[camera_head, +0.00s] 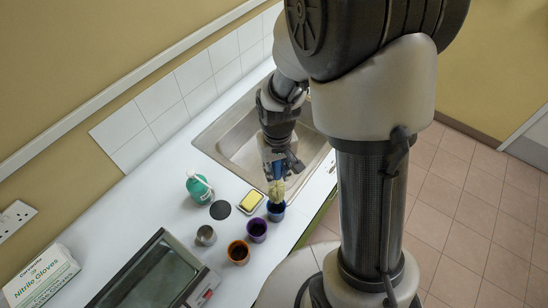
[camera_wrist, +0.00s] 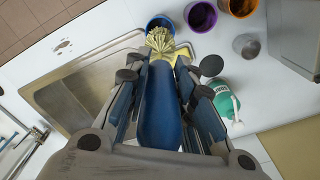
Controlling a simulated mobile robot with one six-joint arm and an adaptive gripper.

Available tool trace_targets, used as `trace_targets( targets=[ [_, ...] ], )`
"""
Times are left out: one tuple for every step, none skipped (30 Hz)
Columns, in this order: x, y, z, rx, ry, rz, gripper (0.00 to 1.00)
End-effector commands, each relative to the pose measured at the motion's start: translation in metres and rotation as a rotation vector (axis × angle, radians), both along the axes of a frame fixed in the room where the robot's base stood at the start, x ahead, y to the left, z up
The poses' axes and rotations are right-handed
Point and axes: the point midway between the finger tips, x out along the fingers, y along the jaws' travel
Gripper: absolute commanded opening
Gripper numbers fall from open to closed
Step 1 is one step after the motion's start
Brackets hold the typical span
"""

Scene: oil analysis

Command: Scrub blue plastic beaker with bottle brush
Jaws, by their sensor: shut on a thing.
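My gripper (camera_head: 276,155) is shut on the bottle brush, whose blue handle (camera_wrist: 158,105) lies between the fingers in the wrist view. The pale brush head (camera_wrist: 160,41) points away from the gripper. In the head view the brush head (camera_head: 276,190) points down and overlaps the blue plastic beaker (camera_head: 276,212). The beaker stands on the white counter by the sink's near corner. In the wrist view the beaker (camera_wrist: 166,22) shows its rim just behind the brush head. I cannot tell whether the bristles are inside the beaker or above it.
A purple beaker (camera_head: 257,230), an orange beaker (camera_head: 238,252) and a metal cup (camera_head: 206,235) stand close by. The steel sink (camera_head: 225,135) is under my arm.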

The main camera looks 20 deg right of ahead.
Motion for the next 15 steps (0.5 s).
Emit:
trace_targets(
  targets=[
    [0.000,0.000,-0.005,0.000,0.000,0.000,0.00],
    [0.000,0.000,-0.007,0.000,0.000,0.000,0.00],
    [0.000,0.000,-0.009,0.000,0.000,0.000,0.00],
    [0.000,0.000,-0.012,0.000,0.000,0.000,0.00],
    [0.000,0.000,-0.014,0.000,0.000,0.000,0.00],
    [0.000,0.000,-0.017,0.000,0.000,0.000,0.00],
    [0.000,0.000,-0.020,0.000,-0.001,0.000,0.00],
    [0.000,0.000,-0.023,0.000,-0.001,0.000,0.00],
    [0.000,0.000,-0.027,0.000,-0.001,0.000,0.00],
    [0.000,0.000,-0.030,0.000,0.000,0.000,0.00],
    [0.000,0.000,-0.033,0.000,0.000,0.000,0.00],
    [0.000,0.000,-0.038,0.000,0.000,0.000,0.00],
    [0.000,0.000,-0.041,0.000,0.001,0.000,0.00],
    [0.000,0.000,-0.044,0.000,0.001,0.000,0.00],
    [0.000,0.000,-0.048,0.000,0.001,0.000,0.00]
  ],
)
